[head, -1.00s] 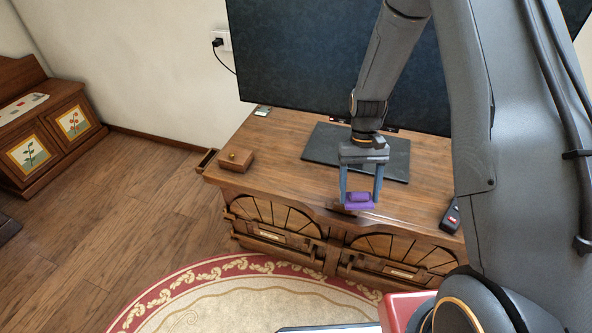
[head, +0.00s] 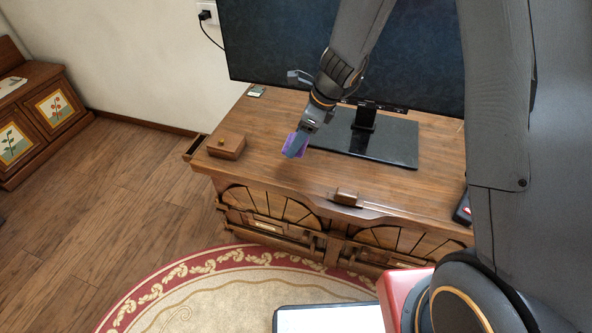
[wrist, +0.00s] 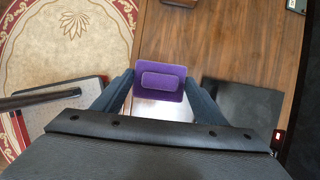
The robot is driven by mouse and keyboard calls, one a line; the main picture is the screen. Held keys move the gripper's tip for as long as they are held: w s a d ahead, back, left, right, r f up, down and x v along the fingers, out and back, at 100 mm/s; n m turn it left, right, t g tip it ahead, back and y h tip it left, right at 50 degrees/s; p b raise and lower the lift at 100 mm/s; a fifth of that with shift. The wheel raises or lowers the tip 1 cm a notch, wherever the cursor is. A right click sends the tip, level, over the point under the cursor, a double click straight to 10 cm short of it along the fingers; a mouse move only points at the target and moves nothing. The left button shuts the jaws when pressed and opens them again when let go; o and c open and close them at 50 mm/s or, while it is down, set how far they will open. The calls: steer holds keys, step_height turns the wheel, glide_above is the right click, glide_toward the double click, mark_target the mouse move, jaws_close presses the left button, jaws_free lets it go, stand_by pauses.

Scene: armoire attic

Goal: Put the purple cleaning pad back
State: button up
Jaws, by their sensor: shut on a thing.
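The purple cleaning pad (head: 296,146) is a flat purple piece, held above the wooden TV cabinet top (head: 400,185). In the wrist view, the pad (wrist: 148,72) shows a raised rounded block on its face and sits between my two fingers. My gripper (head: 297,142) is shut on the pad and seen edge-on in the head view, left of the TV stand's black base. A pale patch shows behind the pad in the wrist view; I cannot tell what it is.
A wooden box with a knob (head: 228,147) stands on the cabinet's left end. A small wooden block (head: 346,198) sits at the front edge. The TV (head: 270,45) stands behind on its black base (head: 395,142). A dark remote-like object (head: 462,209) lies at the right.

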step_height(320, 180, down, 10)
steer(key=shift+w+r+b, duration=0.1)
steer(key=shift+b, duration=0.85)
steer(key=o, duration=1.2)
steer(key=shift+f, duration=0.2)
steer(key=shift+r, duration=0.25)
steer(key=p+v, duration=0.1)
steer(key=v, duration=1.1)
steer(key=shift+a+p, duration=0.1)
steer(key=shift+p, duration=0.3)
